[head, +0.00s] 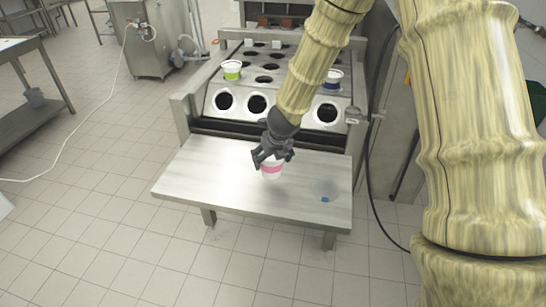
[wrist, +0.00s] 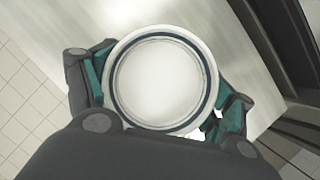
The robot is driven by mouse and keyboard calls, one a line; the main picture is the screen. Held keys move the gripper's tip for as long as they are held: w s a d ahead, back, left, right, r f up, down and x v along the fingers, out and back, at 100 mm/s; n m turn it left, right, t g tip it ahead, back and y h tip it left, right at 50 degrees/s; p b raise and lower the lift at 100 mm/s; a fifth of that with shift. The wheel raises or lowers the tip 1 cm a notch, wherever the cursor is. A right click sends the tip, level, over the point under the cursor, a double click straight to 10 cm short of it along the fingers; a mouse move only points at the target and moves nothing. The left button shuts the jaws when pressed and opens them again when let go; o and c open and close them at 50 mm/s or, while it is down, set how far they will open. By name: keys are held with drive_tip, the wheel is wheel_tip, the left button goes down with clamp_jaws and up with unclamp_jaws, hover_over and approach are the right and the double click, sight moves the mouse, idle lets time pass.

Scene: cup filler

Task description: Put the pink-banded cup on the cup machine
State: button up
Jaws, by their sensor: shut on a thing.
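The pink-banded cup (head: 271,170) is white with a pink band, upright at the front shelf of the machine. My gripper (head: 272,157) is shut on it from above, with fingers on both sides. In the wrist view the cup (wrist: 160,82) shows its round white rim and inside, between the fingers of my gripper (wrist: 165,95). I cannot tell whether the cup's base touches the shelf. The cup machine (head: 237,128) stands behind the shelf, with rows of round dark holes in its top plate.
A green-banded cup (head: 231,70) sits at the left of the machine and a dark-blue-banded cup (head: 332,79) at the right. Several front holes are empty.

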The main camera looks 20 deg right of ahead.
drive_tip(key=shift+w+d+p, duration=0.3)
drive_tip(key=shift+w+d, duration=0.4)
drive_tip(key=shift+w, duration=0.35)
drive_tip(key=shift+w+f, duration=0.15)
drive_tip(key=shift+f, duration=1.7)
drive_tip(key=shift+f, duration=0.1)
drive_tip(key=o, duration=1.2)
drive_tip(key=shift+d, duration=0.1)
drive_tip(key=shift+c, duration=0.2)
drive_tip(key=shift+s+r, duration=0.25)
drive_tip(key=shift+r, duration=0.45)
drive_tip(key=v, duration=1)
drive_tip(key=shift+s+r+p, duration=0.2)
drive_tip(key=shift+r+p, duration=0.15)
